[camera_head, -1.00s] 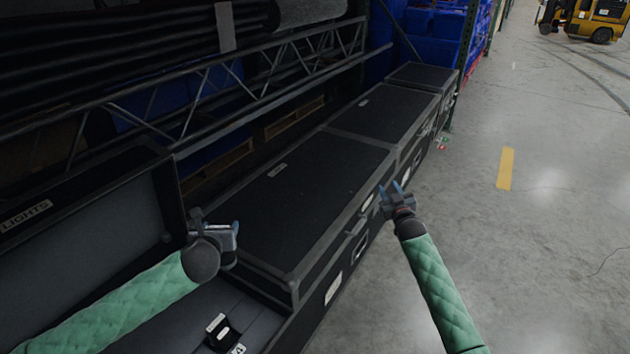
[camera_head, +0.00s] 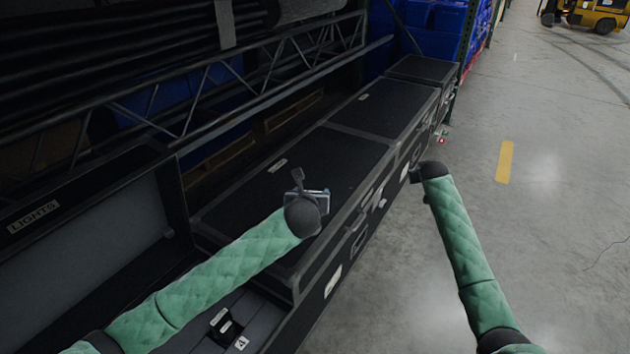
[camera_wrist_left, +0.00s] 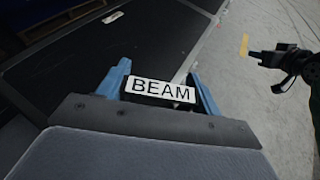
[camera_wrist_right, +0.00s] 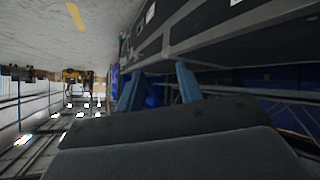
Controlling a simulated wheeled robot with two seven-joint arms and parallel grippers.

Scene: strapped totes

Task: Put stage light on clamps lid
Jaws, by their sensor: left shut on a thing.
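My left gripper (camera_head: 316,192) is shut on the stage light (camera_wrist_left: 160,91), a dark piece with a white plate reading BEAM between the blue fingers in the left wrist view. It is over the near closed black lid (camera_head: 300,170), whose small label is too small to read, so I cannot tell if it is the clamps lid. Whether the light touches the lid is unclear. My right gripper (camera_wrist_right: 158,82) is open and empty in the right wrist view, its fingers apart. In the head view it is beside the case fronts, over the floor side, its fingers mostly hidden.
An open case with a lid marked LIGHTS (camera_head: 33,216) stands at the left, holding another labelled piece (camera_head: 228,326). More closed cases (camera_head: 385,103) run back along the rack. A metal truss (camera_head: 190,95) lies behind them. The concrete floor (camera_head: 560,220) at right is clear.

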